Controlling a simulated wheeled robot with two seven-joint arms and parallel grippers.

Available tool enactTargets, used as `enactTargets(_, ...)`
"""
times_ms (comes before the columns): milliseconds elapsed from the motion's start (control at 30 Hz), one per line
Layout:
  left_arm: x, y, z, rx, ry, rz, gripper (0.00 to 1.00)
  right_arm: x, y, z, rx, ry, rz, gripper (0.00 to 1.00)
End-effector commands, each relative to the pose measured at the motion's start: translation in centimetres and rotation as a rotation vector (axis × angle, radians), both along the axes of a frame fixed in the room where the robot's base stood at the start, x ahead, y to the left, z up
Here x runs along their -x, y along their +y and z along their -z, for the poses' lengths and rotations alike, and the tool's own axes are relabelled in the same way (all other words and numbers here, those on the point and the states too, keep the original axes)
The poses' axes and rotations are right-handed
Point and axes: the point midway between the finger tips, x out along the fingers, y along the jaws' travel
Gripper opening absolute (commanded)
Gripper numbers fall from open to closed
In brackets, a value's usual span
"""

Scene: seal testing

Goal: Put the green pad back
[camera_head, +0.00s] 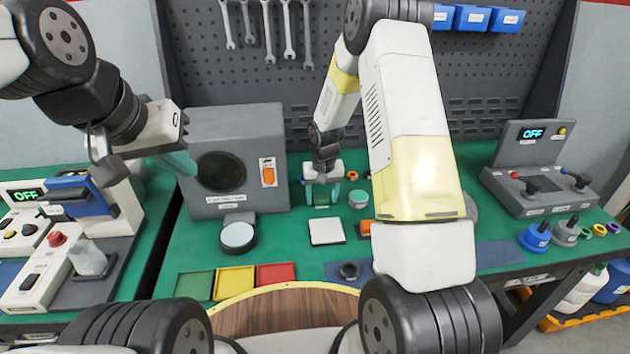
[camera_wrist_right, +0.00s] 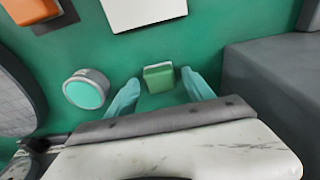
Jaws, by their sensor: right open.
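The green pad (camera_head: 321,200) is a small green block on the green bench mat, in front of the pegboard. In the right wrist view the green pad (camera_wrist_right: 158,77) sits between the two teal fingertips, with a gap on each side. My right gripper (camera_head: 322,188) is open around it, pointing down; it also shows in the right wrist view (camera_wrist_right: 160,88). My left gripper (camera_head: 178,163) hangs in front of the grey box at the left. Its finger gap is not clear.
A teal-topped round jar (camera_head: 358,199) stands close to the right gripper. A white square plate (camera_head: 326,231) and an orange block (camera_head: 365,229) lie in front. The grey box (camera_head: 235,125) is left. Green (camera_head: 195,286), yellow (camera_head: 233,283) and red (camera_head: 276,274) squares lie at the front left.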

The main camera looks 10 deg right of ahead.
Motion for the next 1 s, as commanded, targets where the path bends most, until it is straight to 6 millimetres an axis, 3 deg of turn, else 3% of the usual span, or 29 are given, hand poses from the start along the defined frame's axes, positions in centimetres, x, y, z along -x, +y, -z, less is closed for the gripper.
enactTargets(233,0.0,0.0,0.0,0.0,0.0,0.0,0.0,0.1,0.0,-1.7,0.0,-0.003,0.0,0.61)
enactTargets(600,0.0,0.0,0.0,0.0,0.0,0.0,0.0,1.3,0.0,-9.3,-0.001,-0.005,-0.001,0.61)
enactTargets(867,0.0,0.0,0.0,0.0,0.0,0.0,0.0,1.8,0.0,-12.2,-0.001,-0.004,0.001,0.61)
enactTargets(1000,0.0,0.0,0.0,0.0,0.0,0.0,0.0,2.9,-0.4,-15.1,-0.012,-0.029,0.001,0.61)
